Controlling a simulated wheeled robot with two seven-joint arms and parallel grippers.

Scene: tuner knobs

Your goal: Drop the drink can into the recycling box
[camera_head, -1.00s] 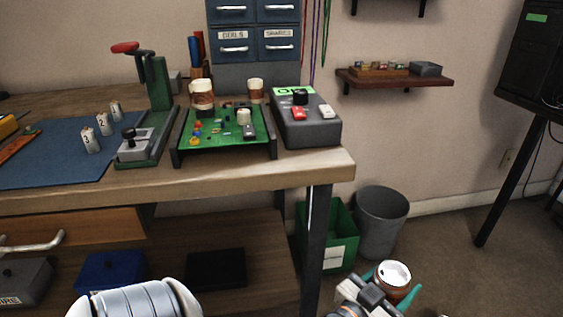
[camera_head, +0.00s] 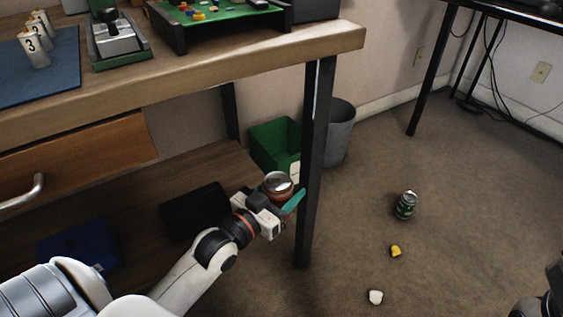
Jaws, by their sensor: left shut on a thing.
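My left gripper (camera_head: 279,196) is shut on a reddish-brown drink can (camera_head: 278,184) with a silver top. The can is upright, with its lower part hidden by the gripper. The green recycling box (camera_head: 262,139) stands on the floor behind the workbench leg. In the picture, the held can is just below the box, on the near side of it and apart from it. My right gripper is not clearly in view.
The dark bench leg (camera_head: 316,150) stands right beside the held can in the picture. A grey bin (camera_head: 340,135) is to the right of the box. A yellow scrap (camera_head: 395,251) and a white scrap (camera_head: 375,297) lie on the otherwise open floor.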

